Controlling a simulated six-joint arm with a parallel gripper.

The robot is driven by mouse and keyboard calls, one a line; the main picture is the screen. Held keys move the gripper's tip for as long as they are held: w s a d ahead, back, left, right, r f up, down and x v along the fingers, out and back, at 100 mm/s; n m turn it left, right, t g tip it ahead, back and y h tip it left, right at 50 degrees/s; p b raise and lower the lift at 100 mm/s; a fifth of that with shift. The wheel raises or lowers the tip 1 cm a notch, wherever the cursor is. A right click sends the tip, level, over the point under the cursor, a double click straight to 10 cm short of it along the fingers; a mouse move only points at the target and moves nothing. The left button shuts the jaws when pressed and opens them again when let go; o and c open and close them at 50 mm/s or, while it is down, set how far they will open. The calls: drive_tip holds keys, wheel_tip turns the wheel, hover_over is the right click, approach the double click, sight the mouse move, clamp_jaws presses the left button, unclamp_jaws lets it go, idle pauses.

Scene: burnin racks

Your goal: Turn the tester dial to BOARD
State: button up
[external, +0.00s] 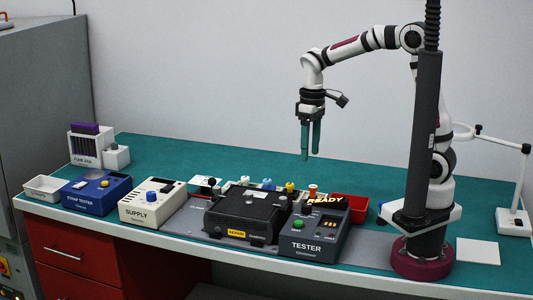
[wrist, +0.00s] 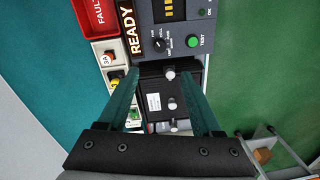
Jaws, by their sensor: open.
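The tester (external: 308,247) is a dark grey box at the front of the bench, with a green button (external: 298,224). In the wrist view its panel (wrist: 178,28) is at the top, with a small black dial (wrist: 160,44) left of the green button (wrist: 194,41). Small labels ring the dial, but they and its exact setting are too small to read. My gripper (external: 310,156) is open and empty, pointing down high above the bench behind the tester. In the wrist view my gripper (wrist: 158,76) has its two teal fingers apart, with the dial beyond their tips.
A black lidded fixture (external: 245,215) stands left of the tester. The supply (external: 152,202) and blue strap tester (external: 97,192) stand further left. A READY sign (external: 325,201) and red tray (external: 349,208) are behind the tester. A lamp (external: 512,222) stands at right.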

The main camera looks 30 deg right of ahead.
sight(306, 204)
drive_tip(key=f, duration=1.5)
drive_tip(key=shift+s+a+f, duration=0.15)
drive_tip(key=shift+a+f, duration=0.1)
drive_tip(key=shift+a, duration=0.05)
clamp_jaws()
